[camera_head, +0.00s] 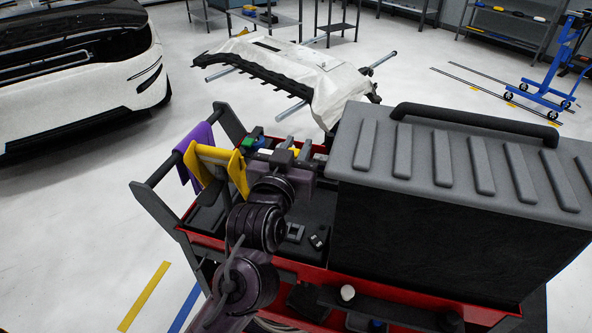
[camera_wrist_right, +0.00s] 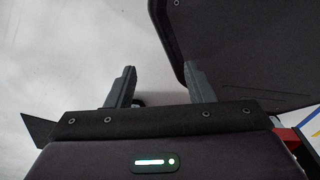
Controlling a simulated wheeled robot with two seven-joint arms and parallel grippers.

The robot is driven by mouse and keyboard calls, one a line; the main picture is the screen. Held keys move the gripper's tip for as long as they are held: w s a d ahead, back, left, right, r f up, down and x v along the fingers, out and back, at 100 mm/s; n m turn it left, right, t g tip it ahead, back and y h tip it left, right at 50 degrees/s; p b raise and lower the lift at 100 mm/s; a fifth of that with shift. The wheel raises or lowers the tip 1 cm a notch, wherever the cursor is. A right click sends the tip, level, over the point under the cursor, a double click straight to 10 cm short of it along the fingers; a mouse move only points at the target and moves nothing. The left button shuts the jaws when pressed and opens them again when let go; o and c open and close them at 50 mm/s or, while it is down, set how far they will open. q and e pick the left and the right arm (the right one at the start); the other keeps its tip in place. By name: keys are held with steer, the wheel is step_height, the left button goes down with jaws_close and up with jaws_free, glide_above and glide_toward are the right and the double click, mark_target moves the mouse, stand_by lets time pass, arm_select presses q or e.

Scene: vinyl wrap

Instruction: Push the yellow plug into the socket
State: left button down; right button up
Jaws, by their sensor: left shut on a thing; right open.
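My left gripper (camera_head: 284,156) is over the far left part of the red and black tool cart, left of the big grey case. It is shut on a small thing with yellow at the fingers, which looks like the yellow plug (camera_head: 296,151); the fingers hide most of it. Small green, blue and yellow parts (camera_head: 253,143) sit just left of the fingers. I cannot make out the socket for certain. My right gripper (camera_wrist_right: 160,84) shows in the right wrist view with its two fingers apart and nothing between them.
The grey ribbed case (camera_head: 460,150) with a black handle fills the cart's right side. Purple and yellow sheets (camera_head: 203,162) hang over the cart's left rail. Small dark items lie in the cart's red-edged tray (camera_head: 314,277). A white covered panel (camera_head: 300,75) stands behind.

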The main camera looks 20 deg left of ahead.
arm_select(q)
step_height(320, 180, down, 13)
steer(key=b, duration=0.6)
steer(key=shift+r+b, duration=0.1)
steer(key=shift+b, duration=0.2)
arm_select(e)
step_height(320, 180, down, 6)
steer(key=w, duration=0.1)
arm_select(q)
steer(key=shift+f+b, duration=0.3)
steer(key=shift+b, duration=0.05)
steer(key=shift+f+b, duration=0.5)
steer(key=shift+b, duration=0.05)
steer(key=shift+f, duration=0.25)
steer(key=shift+f+b, duration=0.45)
steer(key=shift+f, duration=0.45)
arm_select(e)
steer(key=w+a, duration=0.1)
steer(key=w, duration=0.6)
steer(key=shift+w+a+r, duration=0.2)
steer(key=shift+w+r, duration=0.15)
steer(key=shift+r, duration=0.1)
